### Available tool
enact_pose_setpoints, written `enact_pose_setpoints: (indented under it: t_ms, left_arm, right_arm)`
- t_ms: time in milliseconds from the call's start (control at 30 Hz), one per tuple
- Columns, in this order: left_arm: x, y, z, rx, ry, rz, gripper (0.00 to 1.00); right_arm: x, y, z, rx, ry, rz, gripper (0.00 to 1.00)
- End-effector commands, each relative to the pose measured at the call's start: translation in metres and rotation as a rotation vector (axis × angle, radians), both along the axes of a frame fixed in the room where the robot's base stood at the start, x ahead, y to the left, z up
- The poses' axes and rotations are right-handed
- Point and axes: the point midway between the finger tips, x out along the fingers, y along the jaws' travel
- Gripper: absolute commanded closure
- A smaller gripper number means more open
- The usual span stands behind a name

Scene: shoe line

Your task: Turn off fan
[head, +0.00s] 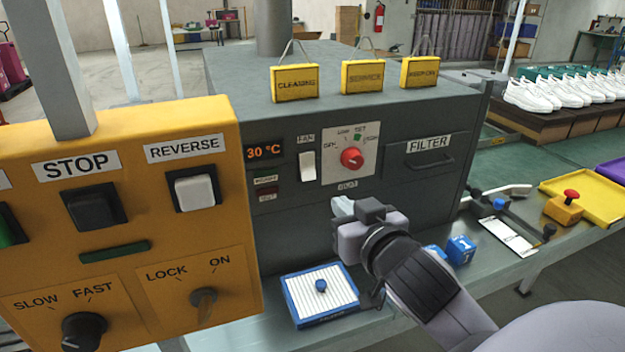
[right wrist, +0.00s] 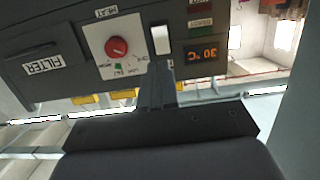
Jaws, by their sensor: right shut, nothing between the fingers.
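The fan switch (head: 307,166) is a white rocker under a "FAN" label on the front of the dark grey machine (head: 290,215). In the right wrist view, which is upside down, the switch (right wrist: 161,40) lies just past my fingertips. My right gripper (head: 343,208) is in front of the machine, below and right of the switch in the head view. Its fingers (right wrist: 159,70) are shut and empty, in line with the switch. Whether they touch it, I cannot tell. My left gripper is not in view.
A red dial (head: 351,158) sits right of the switch, and a 30 °C display (head: 264,152) left. A yellow control box (head: 130,215) stands close on the left. A filter drawer (head: 430,155) is at right. A blue-framed white pad (head: 320,293) lies below.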

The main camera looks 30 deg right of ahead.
Motion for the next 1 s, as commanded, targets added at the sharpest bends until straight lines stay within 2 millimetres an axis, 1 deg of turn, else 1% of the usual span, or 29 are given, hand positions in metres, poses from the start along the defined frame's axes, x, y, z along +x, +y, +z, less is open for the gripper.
enact_pose_setpoints:
  t_ms: [133, 267, 333, 400, 800, 1000]
  left_arm:
    - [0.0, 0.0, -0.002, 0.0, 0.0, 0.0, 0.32]
    - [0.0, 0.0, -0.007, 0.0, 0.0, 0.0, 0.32]
    - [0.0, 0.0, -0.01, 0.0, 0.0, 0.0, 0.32]
    - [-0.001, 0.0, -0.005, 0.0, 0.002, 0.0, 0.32]
    - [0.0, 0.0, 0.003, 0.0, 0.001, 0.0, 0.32]
    - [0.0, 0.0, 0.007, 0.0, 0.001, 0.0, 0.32]
  right_arm:
    - [0.005, -0.001, -0.001, -0.001, -0.002, 0.0, 1.0]
    - [0.018, -0.004, -0.004, -0.003, -0.002, 0.0, 1.0]
    - [0.027, -0.007, -0.006, -0.002, -0.003, -0.002, 1.0]
    - [0.038, -0.009, -0.006, -0.003, 0.001, -0.001, 1.0]
    - [0.098, -0.024, -0.017, -0.002, 0.001, -0.001, 1.0]
    - [0.12, -0.029, -0.022, -0.001, 0.0, -0.001, 1.0]
